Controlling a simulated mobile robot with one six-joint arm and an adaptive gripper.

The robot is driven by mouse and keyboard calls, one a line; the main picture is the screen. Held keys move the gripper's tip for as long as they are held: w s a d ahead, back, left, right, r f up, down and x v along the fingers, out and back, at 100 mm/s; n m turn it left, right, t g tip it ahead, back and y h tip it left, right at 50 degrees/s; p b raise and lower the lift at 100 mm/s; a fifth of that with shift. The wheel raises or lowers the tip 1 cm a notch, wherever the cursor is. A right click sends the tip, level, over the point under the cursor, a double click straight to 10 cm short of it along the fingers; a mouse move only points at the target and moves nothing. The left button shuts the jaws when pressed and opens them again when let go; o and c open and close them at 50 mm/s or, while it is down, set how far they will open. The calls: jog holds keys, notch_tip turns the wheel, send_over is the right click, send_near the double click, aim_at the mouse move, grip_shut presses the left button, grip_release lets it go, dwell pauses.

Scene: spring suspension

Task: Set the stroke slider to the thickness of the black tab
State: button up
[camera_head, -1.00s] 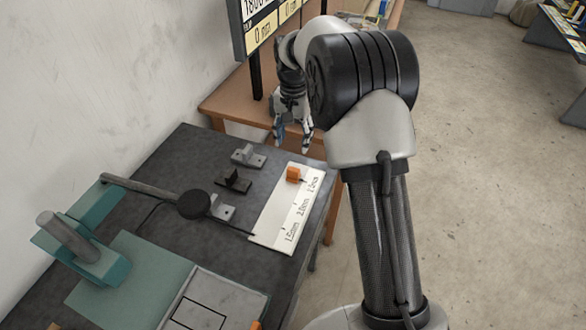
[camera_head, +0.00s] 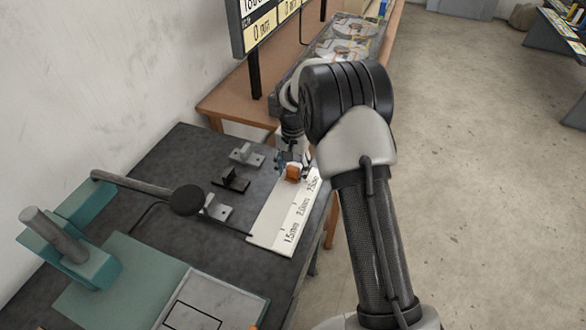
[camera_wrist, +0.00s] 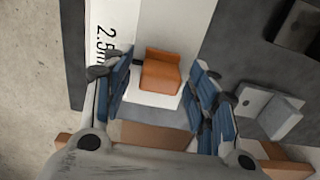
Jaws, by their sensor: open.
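The orange stroke slider (camera_head: 293,173) sits at the far end of the white scale (camera_head: 271,231), by the 2.5 mm label. In the wrist view the slider (camera_wrist: 160,76) lies between the two blue-padded fingers of my gripper (camera_wrist: 158,73). The fingers are open, with visible gaps on both sides. In the head view my gripper (camera_head: 292,160) is down at the slider, partly hidden by my arm. The black tab (camera_head: 231,181) stands on the dark bench left of the scale; part of it shows at the wrist view's upper right (camera_wrist: 297,27).
A grey tab (camera_head: 246,156) stands beyond the black one and a lighter one (camera_head: 218,209) nearer. A round black knob (camera_head: 187,200) on a rod and a teal fixture (camera_head: 80,255) are at left. A screen (camera_head: 262,28) stands behind.

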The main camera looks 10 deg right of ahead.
grip_shut()
dwell(0.6)
